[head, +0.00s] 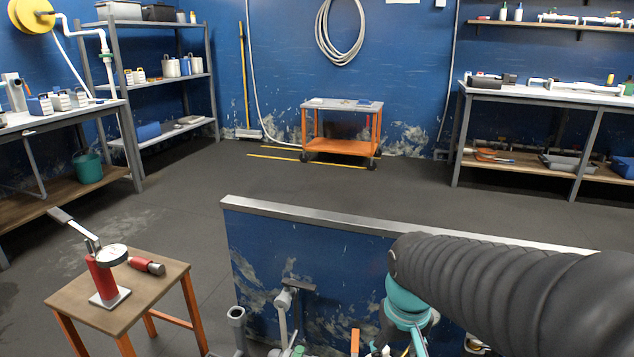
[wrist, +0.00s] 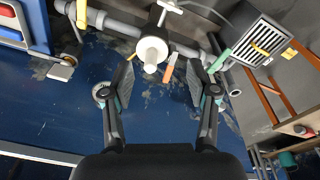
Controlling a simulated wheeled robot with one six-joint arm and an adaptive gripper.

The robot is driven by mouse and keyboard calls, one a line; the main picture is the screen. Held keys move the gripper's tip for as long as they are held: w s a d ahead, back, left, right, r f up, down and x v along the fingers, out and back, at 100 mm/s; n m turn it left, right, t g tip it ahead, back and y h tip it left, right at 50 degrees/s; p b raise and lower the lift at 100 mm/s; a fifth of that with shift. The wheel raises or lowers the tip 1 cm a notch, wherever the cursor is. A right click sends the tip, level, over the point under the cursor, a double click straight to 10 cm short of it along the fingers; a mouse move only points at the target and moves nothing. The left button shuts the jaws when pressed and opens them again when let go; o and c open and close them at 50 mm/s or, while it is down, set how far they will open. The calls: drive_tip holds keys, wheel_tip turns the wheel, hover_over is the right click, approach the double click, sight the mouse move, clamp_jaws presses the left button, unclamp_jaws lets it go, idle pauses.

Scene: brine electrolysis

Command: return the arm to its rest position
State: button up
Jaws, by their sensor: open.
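In the head view my arm (head: 500,285), with a black ribbed sleeve and a teal joint, reaches in from the right over the low blue wall. Its lower end is cut off by the bottom edge there, so I cannot make out the fingers. In the wrist view my gripper (wrist: 160,84) is open, its two dark fingers well apart with nothing held between the tips. A white round fitting (wrist: 152,52) on a grey pipe and an orange handle (wrist: 170,67) show beyond the fingertips. I cannot tell the distance to them.
The low blue wall (head: 300,265) with a metal top edge stands close to my arm. A wooden stool (head: 150,300) with a red hand pump (head: 103,277) is at the left. A grey vented box (wrist: 258,45) is near the gripper. Open floor (head: 215,170) lies beyond the wall.

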drive_tip(key=s+d+r+m+t+p, duration=0.1)
drive_tip(key=s+r+t, duration=0.3)
drive_tip(key=s+r, duration=0.4)
drive_tip(key=shift+s+d+r+p, duration=0.2)
drive_tip(key=shift+s+d+p, duration=0.1)
drive_tip(key=shift+s+d, duration=0.25)
idle(0.4)
